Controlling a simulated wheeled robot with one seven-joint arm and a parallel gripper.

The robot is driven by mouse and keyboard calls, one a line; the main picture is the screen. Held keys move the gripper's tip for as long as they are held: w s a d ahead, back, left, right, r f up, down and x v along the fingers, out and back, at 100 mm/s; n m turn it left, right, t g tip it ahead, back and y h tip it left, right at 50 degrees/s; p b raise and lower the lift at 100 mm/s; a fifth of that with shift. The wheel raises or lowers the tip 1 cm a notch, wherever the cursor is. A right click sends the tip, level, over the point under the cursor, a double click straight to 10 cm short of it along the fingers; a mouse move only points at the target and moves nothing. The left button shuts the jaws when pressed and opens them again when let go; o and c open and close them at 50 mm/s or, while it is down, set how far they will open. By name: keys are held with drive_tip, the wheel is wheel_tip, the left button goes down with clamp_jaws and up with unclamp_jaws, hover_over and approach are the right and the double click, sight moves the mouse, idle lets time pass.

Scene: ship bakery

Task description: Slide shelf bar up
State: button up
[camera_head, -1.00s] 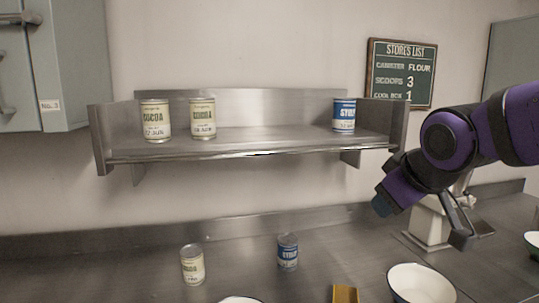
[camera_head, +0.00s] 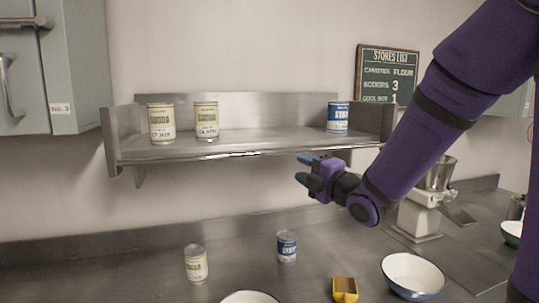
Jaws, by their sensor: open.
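A metal wall shelf (camera_head: 270,137) holds two cocoa cans, the left one (camera_head: 161,123) and the one beside it (camera_head: 206,120), and a blue syrup can (camera_head: 338,117) at its right. A thin bright bar (camera_head: 235,154) runs along the shelf's front edge, low down. My gripper (camera_head: 302,168) is open and empty, its fingers pointing left, just below the right part of the shelf's front edge. It looks apart from the bar, though the depth between them is hard to judge.
On the counter below stand a cocoa can (camera_head: 196,264), a syrup can (camera_head: 287,247), a yellow scoop (camera_head: 345,289) and a white bowl (camera_head: 412,274). A scale-like machine (camera_head: 420,210) is at the right. A stores list board (camera_head: 388,72) hangs on the wall.

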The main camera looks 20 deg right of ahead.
sight(276, 153)
drive_tip(key=shift+n, duration=0.3)
drive_tip(key=x, duration=1.1)
drive_tip(key=shift+s+a+r, duration=0.15)
drive_tip(key=shift+a, duration=0.1)
drive_tip(key=shift+r, duration=0.1)
clamp_jaws()
